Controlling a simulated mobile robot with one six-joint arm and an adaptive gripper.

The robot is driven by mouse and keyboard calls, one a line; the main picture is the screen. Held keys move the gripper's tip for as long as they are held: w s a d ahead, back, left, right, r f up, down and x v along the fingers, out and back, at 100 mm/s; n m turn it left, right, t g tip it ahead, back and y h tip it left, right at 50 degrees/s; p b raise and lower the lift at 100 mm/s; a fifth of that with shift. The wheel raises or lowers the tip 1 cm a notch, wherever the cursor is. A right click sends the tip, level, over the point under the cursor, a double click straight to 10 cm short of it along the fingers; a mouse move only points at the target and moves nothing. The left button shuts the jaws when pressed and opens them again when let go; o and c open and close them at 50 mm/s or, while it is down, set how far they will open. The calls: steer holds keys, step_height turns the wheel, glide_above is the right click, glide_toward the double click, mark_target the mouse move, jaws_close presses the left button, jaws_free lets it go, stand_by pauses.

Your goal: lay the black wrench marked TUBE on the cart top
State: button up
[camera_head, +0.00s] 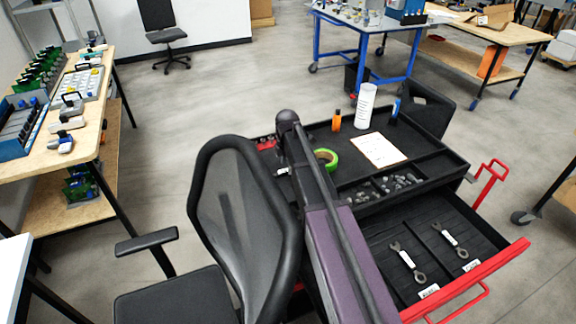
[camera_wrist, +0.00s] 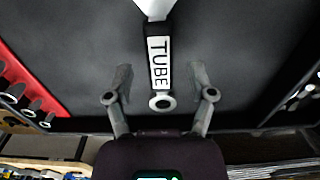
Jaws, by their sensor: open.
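In the wrist view the wrench marked TUBE (camera_wrist: 158,62) lies on the dark cart top (camera_wrist: 85,45). It has a white label with black letters on a black handle, a ring end towards me and a pale head cut off at the top edge. My gripper (camera_wrist: 161,80) is open, with one finger on each side of the wrench and visible gaps between. In the head view my arm hides the gripper and most of that spot on the cart top (camera_head: 345,143); a small pale piece shows beside the arm, too small to tell.
Green tape (camera_head: 326,158), an orange bottle (camera_head: 336,121), a white cylinder (camera_head: 365,106) and a paper sheet (camera_head: 380,150) occupy the cart top. The open drawer (camera_head: 385,285) holds two other wrenches. A red socket holder (camera_wrist: 28,85) is left of my gripper. An office chair (camera_head: 243,200) stands close by.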

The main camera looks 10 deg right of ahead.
mark_target(287, 170)
step_height(287, 170, up, 11)
steer(key=p, duration=1)
steer(key=shift+f, duration=0.2)
steer(key=shift+s, duration=0.1)
stand_by(0.4)
steer(key=s+m, duration=2)
steer(key=s, duration=0.3)
steer(key=shift+s+a, duration=0.15)
steer(key=shift+a, duration=0.15)
